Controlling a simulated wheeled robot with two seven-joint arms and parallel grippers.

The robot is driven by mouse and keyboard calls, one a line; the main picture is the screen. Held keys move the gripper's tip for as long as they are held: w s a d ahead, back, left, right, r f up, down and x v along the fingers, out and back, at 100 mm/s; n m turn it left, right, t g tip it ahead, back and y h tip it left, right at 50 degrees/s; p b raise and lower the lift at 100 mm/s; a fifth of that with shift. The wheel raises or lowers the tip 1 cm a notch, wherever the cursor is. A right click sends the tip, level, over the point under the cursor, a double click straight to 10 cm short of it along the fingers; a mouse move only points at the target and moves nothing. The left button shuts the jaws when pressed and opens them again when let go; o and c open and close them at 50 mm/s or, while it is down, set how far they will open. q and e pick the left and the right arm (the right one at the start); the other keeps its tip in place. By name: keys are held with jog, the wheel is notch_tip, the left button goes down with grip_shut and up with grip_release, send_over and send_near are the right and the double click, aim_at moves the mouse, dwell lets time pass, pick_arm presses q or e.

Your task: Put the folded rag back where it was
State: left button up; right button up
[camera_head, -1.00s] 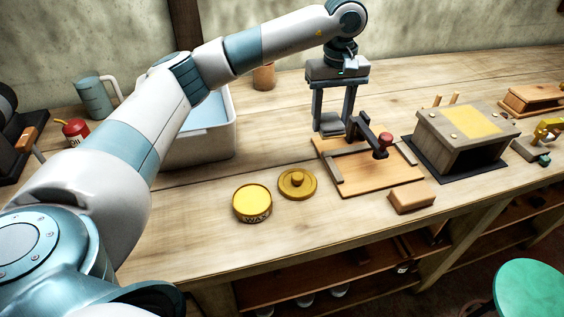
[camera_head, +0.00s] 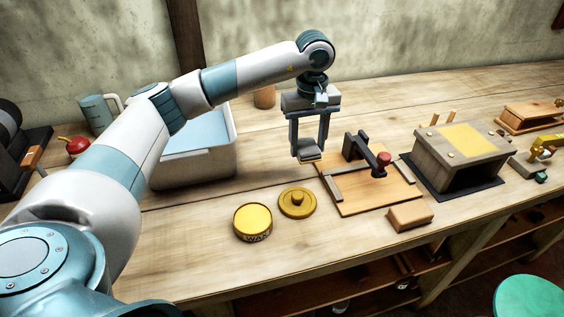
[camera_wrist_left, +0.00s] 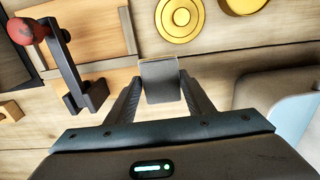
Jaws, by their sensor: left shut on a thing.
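My left gripper (camera_head: 309,156) is shut on a small flat grey piece, which looks like the folded rag (camera_head: 310,157). It hangs above the bench, just left of the wooden clamp board and behind the yellow lid. In the left wrist view the folded rag (camera_wrist_left: 160,80) shows as a grey, squarish pad between the fingertips of the gripper (camera_wrist_left: 158,88). The rag's underside and its height above the bench are hard to judge. My right gripper is not in view.
The clamp board (camera_head: 378,199) with its red-knobbed lever stands right of the gripper. A yellow lid (camera_head: 297,203) and wax tin (camera_head: 253,221) lie in front. A white bin (camera_head: 200,165) stands left. A wooden block (camera_head: 410,216) lies near the front edge. Bare bench lies around the lid.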

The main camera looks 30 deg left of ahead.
pick_arm(q)
jog(key=shift+s+a+f+p, duration=0.3)
jog(key=shift+s+a+f, duration=0.1)
jog(key=shift+a, duration=0.2)
jog(key=shift+s+a+f+p, duration=0.3)
jog(key=shift+s+a, duration=0.1)
jog(key=shift+a, duration=0.2)
jog(key=s+a+f, duration=0.1)
jog(key=s+a+f+p, duration=0.1)
jog(key=a, duration=0.1)
jog(key=shift+f, duration=0.2)
jog(key=shift+w, duration=0.1)
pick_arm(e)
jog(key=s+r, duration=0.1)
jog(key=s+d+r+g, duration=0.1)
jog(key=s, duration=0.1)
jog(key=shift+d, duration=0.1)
pick_arm(q)
jog(key=shift+f, duration=0.1)
notch_tip(320, 180, down, 3)
jog(key=shift+p, duration=1.05)
jog(key=shift+f, duration=0.45)
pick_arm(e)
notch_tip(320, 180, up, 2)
pick_arm(q)
jog(key=shift+f, duration=0.1)
